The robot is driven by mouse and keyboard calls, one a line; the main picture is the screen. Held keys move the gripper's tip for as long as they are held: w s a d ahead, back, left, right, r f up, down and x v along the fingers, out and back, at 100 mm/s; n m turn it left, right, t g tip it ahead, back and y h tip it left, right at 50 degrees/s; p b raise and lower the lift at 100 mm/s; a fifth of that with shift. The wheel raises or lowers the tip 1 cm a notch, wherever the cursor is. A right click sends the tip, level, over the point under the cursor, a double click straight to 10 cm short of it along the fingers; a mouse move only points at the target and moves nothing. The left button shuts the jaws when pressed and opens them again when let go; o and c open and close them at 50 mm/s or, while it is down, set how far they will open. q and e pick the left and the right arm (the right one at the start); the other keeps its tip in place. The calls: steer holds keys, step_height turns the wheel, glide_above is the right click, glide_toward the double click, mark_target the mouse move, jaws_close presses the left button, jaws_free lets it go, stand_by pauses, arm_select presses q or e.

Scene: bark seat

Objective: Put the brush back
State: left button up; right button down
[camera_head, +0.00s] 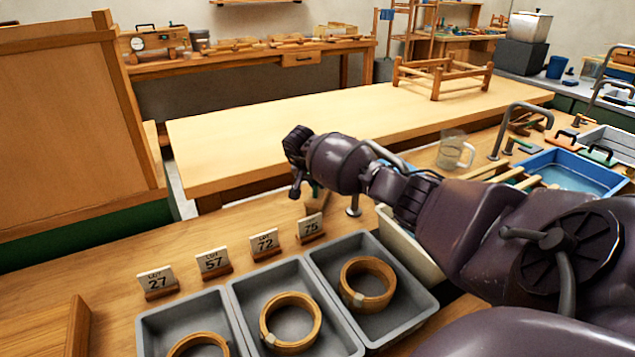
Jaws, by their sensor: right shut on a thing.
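My right arm comes in from the right over the bench, and my right gripper (297,172) is at its far left end, above the space behind the lot cards. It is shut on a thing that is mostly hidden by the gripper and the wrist. A small brown piece (315,192) shows just below it, behind the lot 75 card, and looks like part of the brush; its bristles cannot be made out. My left gripper is not in view.
Grey trays (410,315) with wooden rings stand in front, with lot cards (265,244) behind them. A glass mug (455,152), a metal tap (520,118) and a blue basin (570,172) are at the right. The pale table (280,130) beyond is largely clear.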

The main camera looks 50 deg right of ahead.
steer(key=shift+f, duration=0.1)
steer(key=c, duration=1.1)
jaws_free()
steer(key=shift+r, duration=0.3)
steer(key=p+v, duration=0.2)
steer(key=v, duration=0.9)
steer(key=shift+a+r, duration=0.25)
